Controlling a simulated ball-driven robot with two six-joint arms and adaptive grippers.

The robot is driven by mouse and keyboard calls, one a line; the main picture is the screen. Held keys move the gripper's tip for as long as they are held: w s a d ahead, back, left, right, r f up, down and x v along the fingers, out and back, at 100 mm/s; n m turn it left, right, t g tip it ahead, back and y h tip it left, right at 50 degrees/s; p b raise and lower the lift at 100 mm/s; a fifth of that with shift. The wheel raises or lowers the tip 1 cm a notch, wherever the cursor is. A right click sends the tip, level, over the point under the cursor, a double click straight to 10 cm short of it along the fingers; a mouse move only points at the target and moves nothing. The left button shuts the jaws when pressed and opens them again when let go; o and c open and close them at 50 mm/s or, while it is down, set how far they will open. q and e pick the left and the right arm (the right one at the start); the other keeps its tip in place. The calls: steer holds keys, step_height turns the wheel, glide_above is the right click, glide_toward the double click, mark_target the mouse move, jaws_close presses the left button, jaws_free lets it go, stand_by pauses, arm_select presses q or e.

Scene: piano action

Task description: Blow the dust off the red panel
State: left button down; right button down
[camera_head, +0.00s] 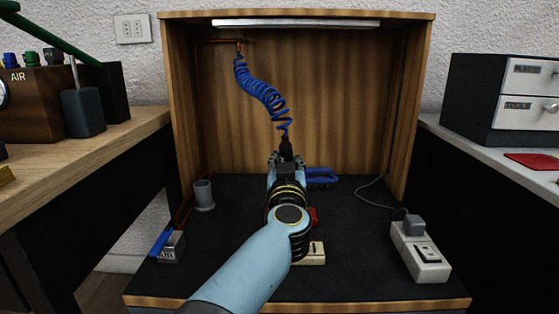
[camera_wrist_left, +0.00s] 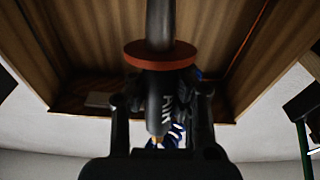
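My left gripper (camera_head: 286,162) is at the middle of the booth, its arm reaching in from the front. It is shut on a dark air tool (camera_wrist_left: 161,95), which has a red-orange ring and the letters AIR on it. A coiled blue hose (camera_head: 262,88) hangs down from the booth's upper left to the tool's top (camera_head: 286,148). A small red piece (camera_head: 313,215) shows beside my arm on the booth's dark floor, mostly hidden. A flat red sheet (camera_head: 533,160) lies on the right bench. I cannot tell which is the red panel; no dust is discernible. My right gripper is not in view.
The wooden booth (camera_head: 330,110) has side walls and a lamp (camera_head: 295,24). On its floor are a grey cup (camera_head: 204,196), a blue-handled valve block (camera_head: 171,247), a blue-handled object (camera_head: 321,178), a cream block (camera_head: 314,253) and a power strip (camera_head: 418,252).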

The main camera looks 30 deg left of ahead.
arm_select(q)
steer(key=w+d, duration=0.1)
steer(key=d, duration=0.2)
steer(key=w+d, duration=0.1)
steer(key=shift+w+d, duration=0.2)
steer(key=shift+w, duration=0.15)
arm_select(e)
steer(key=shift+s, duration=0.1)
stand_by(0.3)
arm_select(q)
steer(key=shift+w+r, duration=0.1)
